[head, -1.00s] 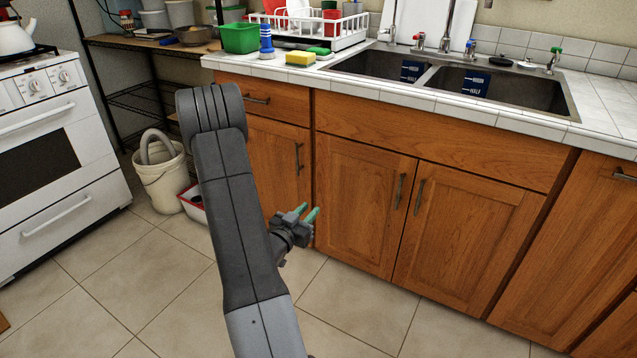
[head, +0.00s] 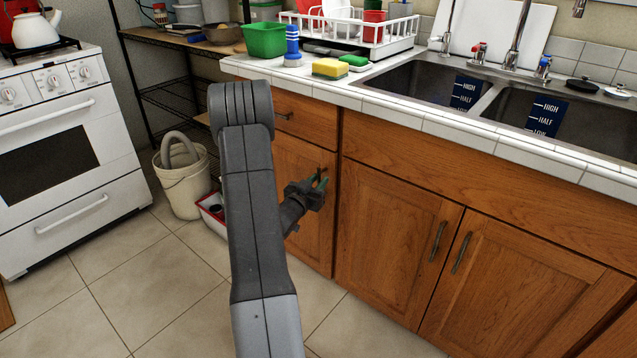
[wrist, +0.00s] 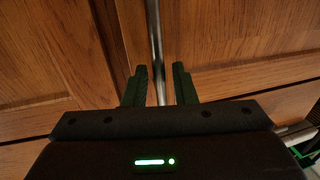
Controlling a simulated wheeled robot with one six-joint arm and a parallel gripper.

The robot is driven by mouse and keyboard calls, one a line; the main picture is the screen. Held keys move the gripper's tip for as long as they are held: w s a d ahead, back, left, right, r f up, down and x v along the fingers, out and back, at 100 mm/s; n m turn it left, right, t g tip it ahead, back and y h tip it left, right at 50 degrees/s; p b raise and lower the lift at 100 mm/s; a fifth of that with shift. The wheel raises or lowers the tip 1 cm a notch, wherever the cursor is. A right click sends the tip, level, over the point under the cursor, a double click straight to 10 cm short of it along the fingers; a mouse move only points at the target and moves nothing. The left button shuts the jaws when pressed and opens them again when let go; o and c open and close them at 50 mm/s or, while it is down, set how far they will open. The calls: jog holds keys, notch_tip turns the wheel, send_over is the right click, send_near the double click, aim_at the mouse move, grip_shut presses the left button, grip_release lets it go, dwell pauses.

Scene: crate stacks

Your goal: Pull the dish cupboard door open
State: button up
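The dish cupboard door is most likely the narrow wooden door (head: 313,240) under the left drawer in the head view, still closed. My gripper (head: 320,181) is at its upper right, in front of where its handle is, and hides most of that handle. In the wrist view the handle (wrist: 156,40) is a thin upright metal bar. It runs between the two dark fingers of my gripper (wrist: 160,86). The fingers are apart, with a gap on each side of the bar.
A wooden drawer (head: 310,122) is above the door. Two wider closed doors (head: 395,235) are to the right, under the sink (head: 420,85). A white bucket (head: 185,190) and a red-and-white tub (head: 212,207) stand left of the door. Tiled floor (head: 150,290) is clear in front.

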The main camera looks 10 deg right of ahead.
jog(key=shift+w+d, duration=0.3)
jog(key=shift+w, duration=0.05)
jog(key=shift+c, duration=0.2)
grip_shut()
jog(key=shift+a, duration=0.1)
